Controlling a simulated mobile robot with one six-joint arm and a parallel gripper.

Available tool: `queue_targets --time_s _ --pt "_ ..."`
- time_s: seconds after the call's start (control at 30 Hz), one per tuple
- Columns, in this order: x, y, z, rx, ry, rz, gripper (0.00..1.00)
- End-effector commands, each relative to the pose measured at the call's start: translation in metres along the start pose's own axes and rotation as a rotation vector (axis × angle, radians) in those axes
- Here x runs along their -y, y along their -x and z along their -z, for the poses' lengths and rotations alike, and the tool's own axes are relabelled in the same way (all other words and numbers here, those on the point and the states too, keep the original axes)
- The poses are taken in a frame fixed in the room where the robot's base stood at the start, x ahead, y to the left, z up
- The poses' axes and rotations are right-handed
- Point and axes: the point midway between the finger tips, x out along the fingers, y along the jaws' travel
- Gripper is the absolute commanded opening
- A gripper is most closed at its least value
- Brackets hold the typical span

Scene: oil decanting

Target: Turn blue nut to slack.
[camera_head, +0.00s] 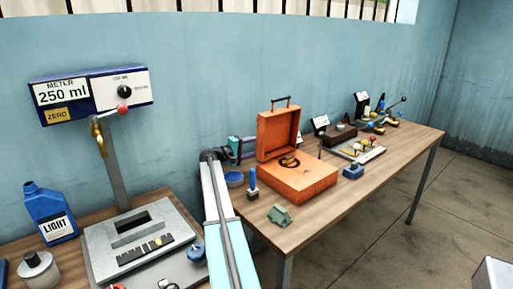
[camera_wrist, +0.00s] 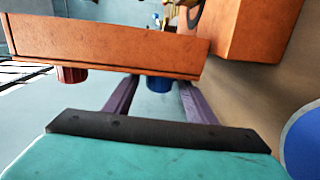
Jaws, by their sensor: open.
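A blue nut (camera_wrist: 159,85) shows in the wrist view as a short blue cylinder at the lower edge of an orange panel, the lid of the orange case (camera_wrist: 110,42). A red cylinder (camera_wrist: 72,75) sits on the same edge further left. My gripper (camera_wrist: 157,92) is open, its two purple fingers on either side of the blue nut. A gap seems to show on both sides; whether either finger touches it I cannot tell. In the head view my gripper (camera_head: 247,145) is behind the raised lid (camera_head: 278,132), which hides the nut there.
The orange case (camera_head: 305,180) stands open on the wooden table (camera_head: 335,205). A blue-topped post (camera_head: 251,184), a blue disc (camera_head: 234,179), a green block (camera_head: 279,215) and a blue block (camera_head: 353,171) are near it. The wall (camera_head: 220,70) is close behind my gripper.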

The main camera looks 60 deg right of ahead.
Motion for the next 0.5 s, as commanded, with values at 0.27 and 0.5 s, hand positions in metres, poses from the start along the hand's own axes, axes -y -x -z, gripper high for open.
queue_targets --time_s 0.27,0.5 --pt "-0.0001 -0.0004 -0.0005 0.001 0.000 0.000 0.15" --pt "-0.0007 -0.0003 -0.0012 0.003 -0.001 0.006 0.10"
